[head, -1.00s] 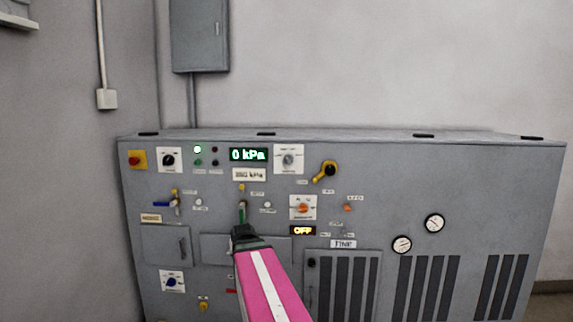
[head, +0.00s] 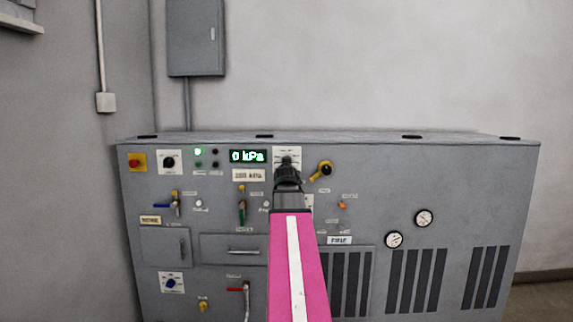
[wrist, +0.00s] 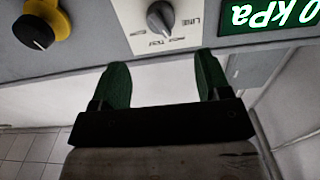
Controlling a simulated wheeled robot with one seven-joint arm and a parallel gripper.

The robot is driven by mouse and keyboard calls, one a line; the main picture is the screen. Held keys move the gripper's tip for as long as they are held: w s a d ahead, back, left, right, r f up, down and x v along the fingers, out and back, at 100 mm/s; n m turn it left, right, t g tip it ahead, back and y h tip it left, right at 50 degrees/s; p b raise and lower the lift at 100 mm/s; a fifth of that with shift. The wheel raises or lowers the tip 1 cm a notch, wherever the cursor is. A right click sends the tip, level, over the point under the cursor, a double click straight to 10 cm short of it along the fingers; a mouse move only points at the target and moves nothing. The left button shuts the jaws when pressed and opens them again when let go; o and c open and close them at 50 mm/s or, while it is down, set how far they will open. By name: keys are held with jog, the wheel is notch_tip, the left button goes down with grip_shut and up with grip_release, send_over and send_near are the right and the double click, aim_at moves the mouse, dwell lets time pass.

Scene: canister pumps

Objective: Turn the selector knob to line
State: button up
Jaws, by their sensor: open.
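The selector knob (wrist: 161,17) is a grey knob on a white plate in the wrist view, which shows the panel upside down. Words reading LINE and TEST are printed on its plate; I cannot tell for sure where its pointer stands. In the head view its white plate (head: 287,152) is mostly behind my gripper (head: 288,170). My gripper has green fingers (wrist: 162,62), spread open with nothing between them. The knob lies beyond the fingertips, roughly in line with the gap and apart from them.
A green display (head: 248,156) reading 0 kPa is left of the plate. A yellow rotary handle with a black knob (head: 323,169) is close on the right, also in the wrist view (wrist: 34,32). Other levers, knobs and gauges (head: 424,218) cover the grey cabinet.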

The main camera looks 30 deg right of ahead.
jog(key=x, duration=1)
jog(key=shift+w, duration=0.15)
jog(key=c, duration=0.9)
